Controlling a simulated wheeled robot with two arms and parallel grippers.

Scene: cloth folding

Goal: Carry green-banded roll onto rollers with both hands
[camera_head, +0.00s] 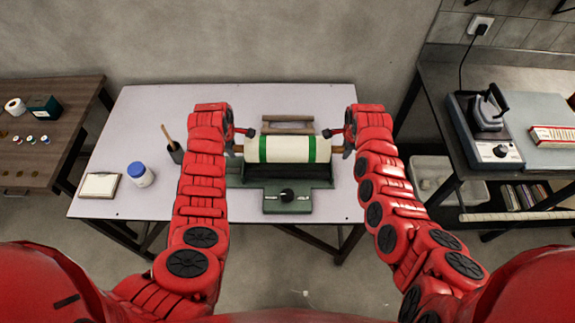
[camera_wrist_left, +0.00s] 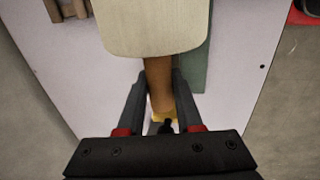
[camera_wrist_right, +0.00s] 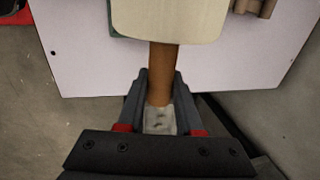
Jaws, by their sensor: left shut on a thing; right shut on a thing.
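The green-banded roll (camera_head: 288,149) is cream with a green band near each end, held level between my two grippers in the head view. My left gripper (camera_head: 240,140) is shut on its left core end, a brown stub (camera_wrist_left: 158,75) in the left wrist view. My right gripper (camera_head: 338,140) is shut on its right core end, a brown stub (camera_wrist_right: 162,75) in the right wrist view. A green machine (camera_head: 287,200) with dark rollers (camera_head: 262,171) lies in front of and partly under the roll. Whether the roll touches the rollers cannot be told.
A wooden cradle (camera_head: 287,126) stands just behind the roll on the pale table (camera_head: 130,120). A blue-capped jar (camera_head: 140,174), a framed card (camera_head: 100,186) and a dark cup (camera_head: 176,153) stand on the left. The table's right side is mostly clear.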

